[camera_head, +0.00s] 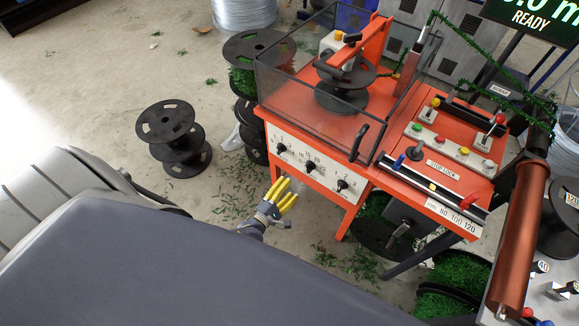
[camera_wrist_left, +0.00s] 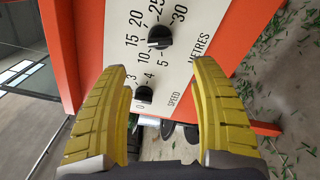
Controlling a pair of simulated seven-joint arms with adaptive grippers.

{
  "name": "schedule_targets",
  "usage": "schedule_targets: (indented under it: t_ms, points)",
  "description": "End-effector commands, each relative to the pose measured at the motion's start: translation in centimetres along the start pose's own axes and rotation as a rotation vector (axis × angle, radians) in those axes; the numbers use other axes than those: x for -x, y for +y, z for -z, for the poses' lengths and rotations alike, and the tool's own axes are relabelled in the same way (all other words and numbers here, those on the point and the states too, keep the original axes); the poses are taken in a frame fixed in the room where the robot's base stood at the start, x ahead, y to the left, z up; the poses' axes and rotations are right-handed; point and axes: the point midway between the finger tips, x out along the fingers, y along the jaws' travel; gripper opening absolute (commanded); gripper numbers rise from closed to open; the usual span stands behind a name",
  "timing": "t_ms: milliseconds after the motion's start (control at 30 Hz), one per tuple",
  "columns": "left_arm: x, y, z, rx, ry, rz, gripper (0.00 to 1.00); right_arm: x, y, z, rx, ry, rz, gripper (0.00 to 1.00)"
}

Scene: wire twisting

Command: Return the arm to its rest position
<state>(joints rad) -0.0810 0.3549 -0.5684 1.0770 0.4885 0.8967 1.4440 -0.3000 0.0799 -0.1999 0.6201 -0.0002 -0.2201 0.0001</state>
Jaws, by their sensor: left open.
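My left gripper (camera_head: 279,196) has yellow ribbed fingers and is in front of the orange machine (camera_head: 318,190), low beside its white dial panel (camera_head: 300,160). In the left wrist view the two fingers of the left gripper (camera_wrist_left: 160,90) stand wide apart with nothing between them. Beyond them are the speed dial (camera_wrist_left: 145,94) and the metres dial (camera_wrist_left: 160,37) on the panel. I cannot tell from the views whether a finger touches the panel; it looks apart. The right gripper is not in view.
Empty black spools (camera_head: 172,125) stand on the floor left of the machine. A clear guard box (camera_head: 300,95) covers the machine's reel. A lever panel (camera_head: 440,150) is on the right, with a copper-coloured roller (camera_head: 522,240) beyond it. Green clippings litter the floor.

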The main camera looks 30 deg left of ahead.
Motion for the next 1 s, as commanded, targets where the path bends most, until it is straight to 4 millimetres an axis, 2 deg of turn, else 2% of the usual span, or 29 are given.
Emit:
schedule_targets:
  t_ms: [267,367,467,567,633,767,867,1000]
  points:
    - [0.0,0.0,0.0,-0.012,0.000,0.000,0.64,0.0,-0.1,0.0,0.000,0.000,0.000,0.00]
    - [0.0,-0.4,-0.1,-0.084,-0.004,0.018,0.64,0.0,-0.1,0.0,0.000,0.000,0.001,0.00]
    - [0.2,-2.1,-0.3,-0.267,-0.029,0.086,0.64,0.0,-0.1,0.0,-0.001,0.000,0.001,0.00]
    - [1.1,-5.2,0.7,-0.559,-0.075,0.203,0.64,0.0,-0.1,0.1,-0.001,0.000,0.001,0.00]
    - [2.2,-7.9,1.8,-0.784,-0.120,0.305,0.64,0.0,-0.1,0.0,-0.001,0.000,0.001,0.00]
    - [6.6,-13.9,4.5,-1.185,-0.241,0.524,0.64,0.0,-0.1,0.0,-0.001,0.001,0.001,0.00]
    - [11.1,-18.1,6.6,-1.436,-0.370,0.691,0.64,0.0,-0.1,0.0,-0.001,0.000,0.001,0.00]
    - [18.4,-22.9,8.8,-1.683,-0.583,0.903,0.64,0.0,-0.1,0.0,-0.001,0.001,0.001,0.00]
